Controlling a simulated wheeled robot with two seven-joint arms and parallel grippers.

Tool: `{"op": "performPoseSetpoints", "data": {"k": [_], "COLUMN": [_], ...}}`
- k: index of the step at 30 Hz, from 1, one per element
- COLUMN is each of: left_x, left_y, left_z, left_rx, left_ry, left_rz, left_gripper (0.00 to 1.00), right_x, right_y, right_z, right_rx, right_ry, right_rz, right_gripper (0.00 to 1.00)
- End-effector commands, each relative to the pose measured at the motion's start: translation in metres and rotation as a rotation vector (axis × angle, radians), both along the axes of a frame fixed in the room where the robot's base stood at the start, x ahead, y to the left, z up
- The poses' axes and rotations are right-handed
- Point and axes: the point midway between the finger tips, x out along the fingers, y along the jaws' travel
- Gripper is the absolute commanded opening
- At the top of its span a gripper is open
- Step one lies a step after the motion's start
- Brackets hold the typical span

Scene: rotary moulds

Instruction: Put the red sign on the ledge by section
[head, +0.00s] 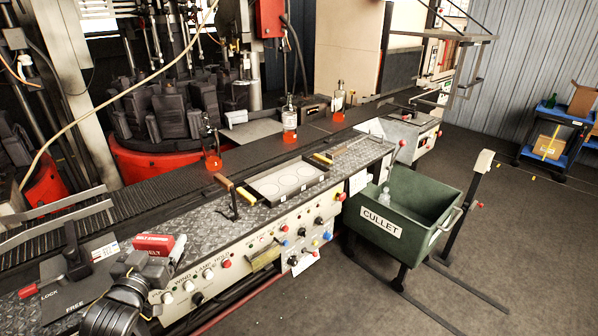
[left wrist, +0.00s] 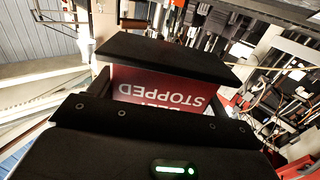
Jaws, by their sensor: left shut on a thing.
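The red sign (head: 154,243) shows at the lower left of the head view, with white lettering that reads in part BELT. My left gripper (head: 152,266) is shut on it and partly covers it, over the left part of the ledge. In the left wrist view the red sign (left wrist: 160,90) sits between the two dark fingers, its words BELT STOPPED upside down and the upper word partly hidden. The ledge (head: 215,222) is a diamond-plate strip along the conveyor, above a cream control panel. I cannot tell whether the sign touches it. My right gripper is not in view.
A LOCK/FREE plate with a dark lever (head: 73,255) stands left of the sign. A tray with round marks (head: 285,182) and wooden-handled tools lie farther along the ledge. Bottles with orange-red bases (head: 289,120) stand on the conveyor. A green CULLET bin (head: 400,215) stands at right.

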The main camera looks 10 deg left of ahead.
Motion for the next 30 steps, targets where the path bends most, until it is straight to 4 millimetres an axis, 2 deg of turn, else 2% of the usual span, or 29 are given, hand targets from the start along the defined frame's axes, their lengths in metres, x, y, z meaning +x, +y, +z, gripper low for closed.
{"op": "performPoseSetpoints", "data": {"k": [8, 11, 21, 25, 30], "left_x": [0.001, 0.008, 0.080, 0.098, 0.107], "left_y": [0.001, 0.002, 0.015, 0.018, 0.020], "left_z": [0.000, -0.004, -0.040, -0.051, -0.056], "left_rx": [0.000, -0.002, -0.003, -0.001, 0.000], "left_ry": [-0.001, 0.000, 0.000, 0.000, -0.001], "left_rz": [0.000, 0.001, 0.001, 0.000, 0.000], "left_gripper": [0.51, 0.51, 0.51, 0.51, 0.51], "right_x": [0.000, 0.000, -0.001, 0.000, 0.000], "right_y": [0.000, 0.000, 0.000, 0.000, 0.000], "right_z": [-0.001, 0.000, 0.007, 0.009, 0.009], "right_rx": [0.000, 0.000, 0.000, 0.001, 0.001], "right_ry": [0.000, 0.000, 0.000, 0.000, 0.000], "right_rz": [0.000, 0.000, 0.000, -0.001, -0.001], "right_gripper": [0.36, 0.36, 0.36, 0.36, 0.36]}}
